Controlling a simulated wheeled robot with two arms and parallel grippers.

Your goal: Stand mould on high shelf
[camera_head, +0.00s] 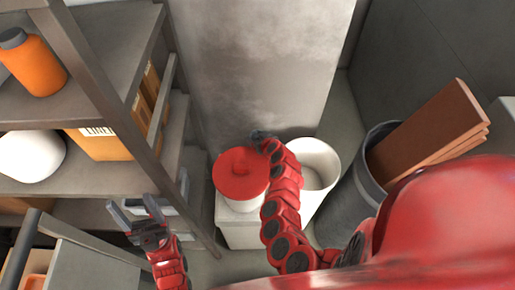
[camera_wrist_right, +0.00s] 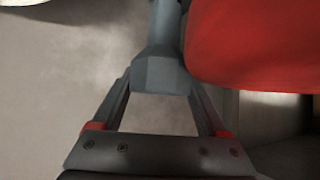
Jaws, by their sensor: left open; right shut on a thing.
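In the right wrist view the gripper's fingers meet at a blue-grey piece (camera_wrist_right: 160,75), and the red piece (camera_wrist_right: 255,45) fills the upper right. I cannot make out clearly what is held. My left gripper (camera_head: 136,210) is open and empty in front of the shelves. The shelf rack (camera_head: 120,75) is at left. A white rounded object (camera_head: 30,157) lies on its lower visible shelf. I cannot tell which thing is the mould.
An orange bottle (camera_head: 33,62) stands on the upper shelf, with boxes (camera_head: 108,143) below. A white open bucket (camera_head: 315,163) stands right of the red piece. A dark bin (camera_head: 352,190) holds brown boards (camera_head: 430,130). A grey panel (camera_head: 262,65) rises behind.

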